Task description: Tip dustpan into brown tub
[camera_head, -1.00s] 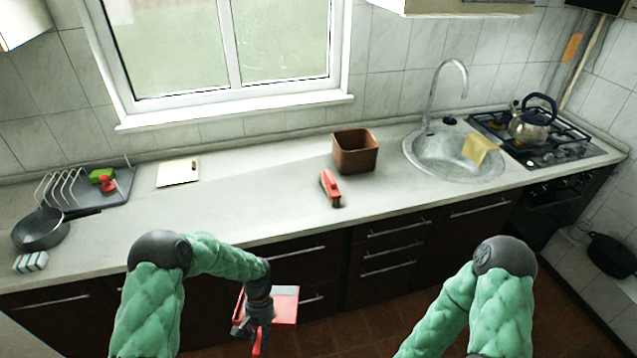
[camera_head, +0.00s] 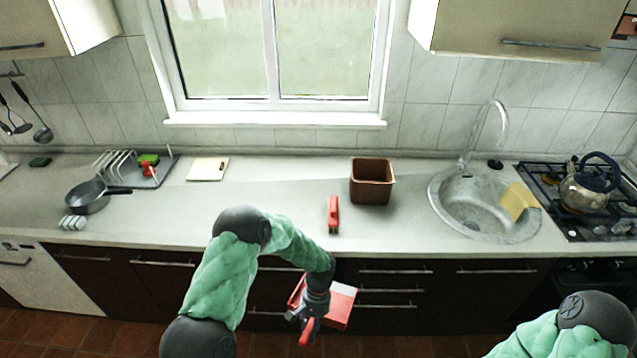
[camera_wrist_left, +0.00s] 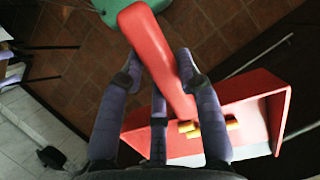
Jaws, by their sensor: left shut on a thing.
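My left gripper (camera_head: 309,312) is shut on the handle of the red dustpan (camera_head: 341,306), in front of the counter and below its top. In the left wrist view the fingers (camera_wrist_left: 160,75) close around the red handle, and the dustpan (camera_wrist_left: 255,120) holds a few small yellow-brown pieces (camera_wrist_left: 209,129). The brown tub (camera_head: 372,182) stands upright on the counter, up and right of the gripper and apart from the dustpan. The inside of the tub shows only partly. My right gripper is not in view; only part of my right arm shows at the lower right.
A red brush-like item (camera_head: 333,214) lies on the counter left of the tub. A sink (camera_head: 470,226) with a yellow cloth (camera_head: 518,200) is right of it. A kettle (camera_head: 588,188), pan (camera_head: 88,197) and cutting board (camera_head: 208,169) stand farther off.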

